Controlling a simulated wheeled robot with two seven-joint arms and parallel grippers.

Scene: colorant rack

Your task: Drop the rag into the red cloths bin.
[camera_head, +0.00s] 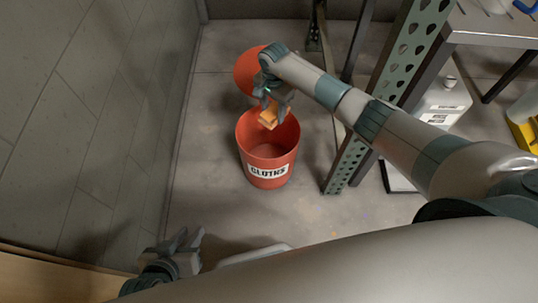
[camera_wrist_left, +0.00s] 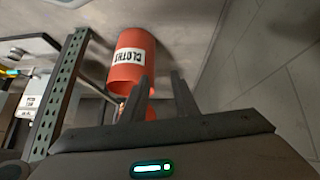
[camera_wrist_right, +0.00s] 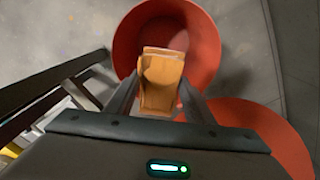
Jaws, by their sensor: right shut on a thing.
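The red cloths bin (camera_head: 270,172), labelled CLOTHS, stands upright and open on the floor in the head view. It also shows in the left wrist view (camera_wrist_left: 128,76) and the right wrist view (camera_wrist_right: 128,40). The orange rag (camera_head: 268,119) is held by my right gripper (camera_head: 272,103), which points down over the far part of the bin's mouth. The right wrist view shows the folded rag (camera_wrist_right: 160,82) pinched between the fingers, the bin mouth behind it. My left gripper (camera_head: 186,243) is open and empty, low at the left, well apart from the bin.
A round red lid-like disc (camera_head: 246,72) lies behind the bin. A green perforated rack post (camera_head: 345,165) and shelf (camera_head: 490,25) stand to the right, with a white jug (camera_head: 443,100). A grey wall (camera_head: 100,100) runs along the left. The floor before the bin is mostly clear.

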